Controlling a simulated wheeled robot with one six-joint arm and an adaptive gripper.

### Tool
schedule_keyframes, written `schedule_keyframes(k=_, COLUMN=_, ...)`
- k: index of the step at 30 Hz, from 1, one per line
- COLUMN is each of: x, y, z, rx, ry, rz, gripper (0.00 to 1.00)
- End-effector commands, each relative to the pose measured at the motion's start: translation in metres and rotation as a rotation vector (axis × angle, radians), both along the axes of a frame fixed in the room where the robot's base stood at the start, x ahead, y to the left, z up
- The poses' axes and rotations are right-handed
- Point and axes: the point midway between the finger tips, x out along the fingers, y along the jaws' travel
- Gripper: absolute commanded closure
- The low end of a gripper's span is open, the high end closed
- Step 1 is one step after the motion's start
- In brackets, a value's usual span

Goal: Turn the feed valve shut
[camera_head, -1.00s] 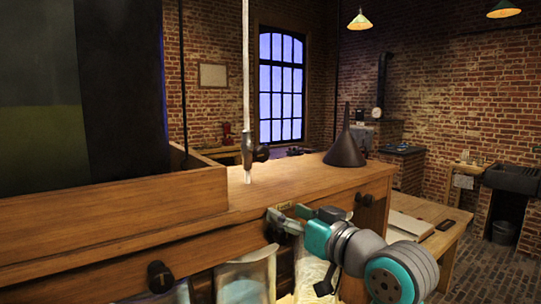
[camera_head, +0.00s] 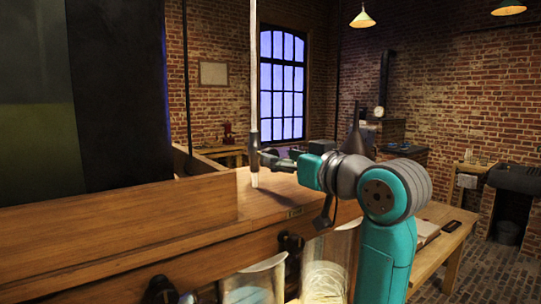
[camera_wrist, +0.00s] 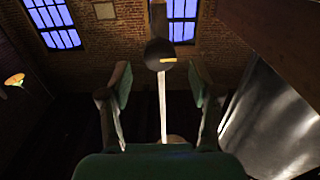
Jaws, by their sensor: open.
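The feed valve shows in the wrist view as a round dark knob (camera_wrist: 160,54) with a small yellow mark, on a thin vertical pipe.
The wooden bench top (camera_head: 130,215) lies below, with a raised box edge at left. A dark funnel (camera_head: 354,125) stands behind my arm. A lower table (camera_head: 450,225) is at right.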

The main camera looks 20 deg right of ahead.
Motion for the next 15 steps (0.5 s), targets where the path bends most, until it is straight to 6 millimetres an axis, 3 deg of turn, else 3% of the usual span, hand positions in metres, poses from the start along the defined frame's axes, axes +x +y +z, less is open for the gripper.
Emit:
schedule_keyframes(k=6, x=0.031, y=0.010, z=0.000, rx=0.001, ry=0.001, rz=0.001, gripper=0.37)
schedule_keyframes(k=15, x=0.044, y=0.014, z=0.000, rx=-0.001, ry=-0.001, rz=-0.001, gripper=0.37)
